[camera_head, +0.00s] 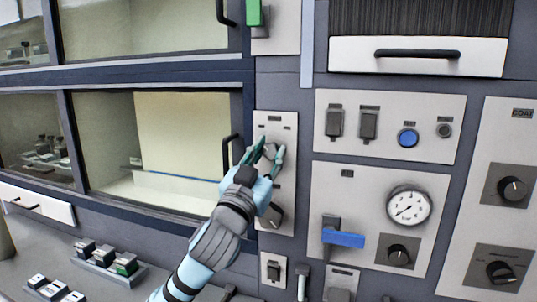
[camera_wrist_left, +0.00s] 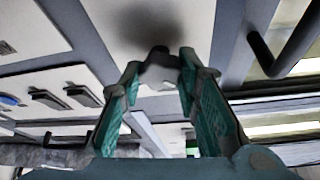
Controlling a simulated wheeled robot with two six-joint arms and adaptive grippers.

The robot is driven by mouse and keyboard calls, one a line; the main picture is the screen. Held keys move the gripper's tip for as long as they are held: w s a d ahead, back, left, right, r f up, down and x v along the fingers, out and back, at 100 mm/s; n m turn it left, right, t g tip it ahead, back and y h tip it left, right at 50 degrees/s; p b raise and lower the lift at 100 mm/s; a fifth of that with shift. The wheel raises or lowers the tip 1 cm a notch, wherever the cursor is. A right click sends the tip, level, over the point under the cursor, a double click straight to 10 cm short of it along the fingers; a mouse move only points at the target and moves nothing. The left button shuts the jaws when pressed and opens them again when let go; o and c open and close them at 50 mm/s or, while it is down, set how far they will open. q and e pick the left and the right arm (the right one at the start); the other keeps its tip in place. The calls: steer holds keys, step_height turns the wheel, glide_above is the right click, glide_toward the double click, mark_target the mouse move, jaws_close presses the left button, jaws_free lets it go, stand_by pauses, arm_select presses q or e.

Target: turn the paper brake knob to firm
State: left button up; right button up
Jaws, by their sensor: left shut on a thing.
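A tall narrow light plate (camera_head: 275,122) right of the glass-fronted cabinet carries two knobs, one above the other. My left gripper (camera_head: 266,153), with teal fingers, is at the upper knob (camera_head: 271,149), shut on it with one finger on each side. In the left wrist view the fingertips (camera_wrist_left: 160,62) close around a dark, blurred part at the plate. The lower dark knob (camera_head: 275,214) sits just below my gripper. The labels are too small to read, so I cannot tell which knob is the paper brake or its setting. My right gripper is in neither view.
A black cabinet handle (camera_head: 229,150) stands close left of my gripper. To the right, panels carry switches, a blue button (camera_head: 408,138), a gauge (camera_head: 408,206), a blue lever (camera_head: 343,239) and further knobs. Small blocks (camera_head: 125,264) lie on the ledge at lower left.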

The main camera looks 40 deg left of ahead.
arm_select(q)
steer(key=shift+m+h, duration=0.4)
steer(key=m+h, duration=0.2)
steer(key=m, duration=0.2)
steer(key=shift+m+p, duration=0.4)
steer(key=m+h, duration=0.1)
steer(key=m, duration=0.2)
steer(key=m+g+h+p, duration=0.1)
steer(key=m+h, duration=0.1)
steer(key=m, duration=0.1)
steer(key=shift+a, duration=0.1)
steer(key=m+g+h, duration=0.1)
steer(key=m, duration=0.3)
steer(key=shift+r+p, duration=0.1)
steer(key=shift+p, duration=0.2)
steer(key=m+g, duration=0.1)
steer(key=m, duration=0.3)
steer(key=shift+g, duration=0.3)
steer(key=shift+p, duration=0.35)
steer(key=shift+n+g, duration=0.3)
steer(key=shift+n, duration=0.1)
steer(key=o, duration=1.2)
steer(key=shift+c, duration=0.2)
